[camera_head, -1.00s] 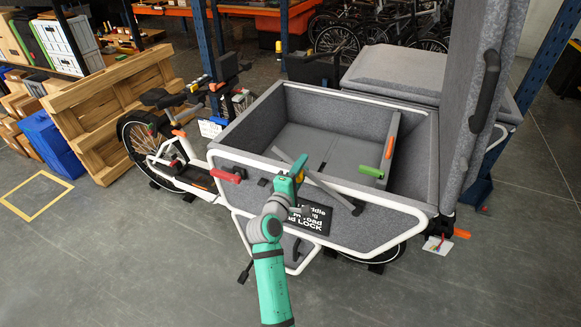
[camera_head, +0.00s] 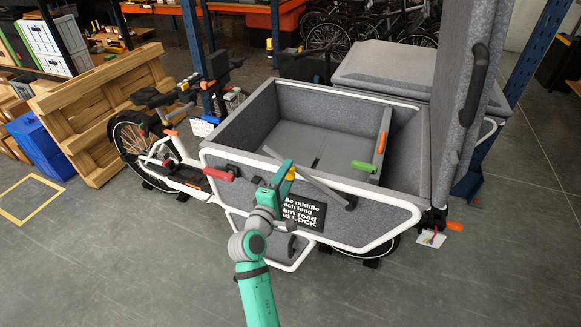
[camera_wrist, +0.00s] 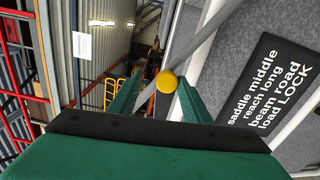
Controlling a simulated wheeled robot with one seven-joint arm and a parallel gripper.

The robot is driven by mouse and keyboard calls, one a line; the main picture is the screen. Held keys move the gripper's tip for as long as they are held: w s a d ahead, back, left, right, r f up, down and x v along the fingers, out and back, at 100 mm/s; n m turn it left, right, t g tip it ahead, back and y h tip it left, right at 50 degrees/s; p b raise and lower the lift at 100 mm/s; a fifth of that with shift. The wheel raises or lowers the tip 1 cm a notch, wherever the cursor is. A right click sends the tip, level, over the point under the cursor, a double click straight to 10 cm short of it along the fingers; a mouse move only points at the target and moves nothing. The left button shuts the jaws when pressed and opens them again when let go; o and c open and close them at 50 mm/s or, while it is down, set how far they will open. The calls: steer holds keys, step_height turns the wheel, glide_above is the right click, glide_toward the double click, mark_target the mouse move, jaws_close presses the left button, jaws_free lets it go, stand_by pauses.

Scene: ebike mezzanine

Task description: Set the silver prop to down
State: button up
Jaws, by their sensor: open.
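The silver prop (camera_head: 322,188) is a slim grey bar slanting across the near side of the cargo box, its upper left end raised and its lower right end at a dark joint near the rim. A yellow round knob (camera_wrist: 166,82) shows between my fingers in the wrist view, in front of the prop (camera_wrist: 193,45). My gripper (camera_head: 284,172) is at the box's near side, close to the prop's left part. Its fingers are open on both sides of the knob in the wrist view. I cannot tell whether they touch it.
The cargo box (camera_head: 240,128) has a red handle (camera_head: 219,174) left of my gripper and a green handle (camera_head: 363,167) inside. A black text label (camera_head: 304,212) is just below. A tall grey lid (camera_head: 462,110) stands at right. The near floor is clear.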

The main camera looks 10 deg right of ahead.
steer(key=v, duration=0.4)
steer(key=shift+s+d, duration=0.15)
steer(key=shift+d, duration=0.2)
steer(key=shift+s+a, duration=0.3)
steer(key=shift+s, duration=0.1)
steer(key=s+a+f+m+y, duration=0.2)
steer(key=s+a+f+y, duration=0.2)
steer(key=s+f, duration=0.55)
steer(key=s+a+f+m+y, duration=0.1)
steer(key=s+a+f+y, duration=0.25)
steer(key=s+f, duration=0.65)
steer(key=s+r+m, duration=0.2)
steer(key=s+m, duration=0.1)
steer(key=s, duration=0.6)
steer(key=s+a+r+m+y, duration=0.1)
steer(key=s+r+m, duration=0.1)
steer(key=s, duration=0.7)
steer(key=s+r+m+y, duration=0.1)
steer(key=s+m, duration=0.3)
steer(key=s, duration=0.5)
steer(key=shift+s+a+r+m, duration=0.25)
steer(key=shift+a+r+m, duration=0.15)
steer(key=shift+r, duration=0.15)
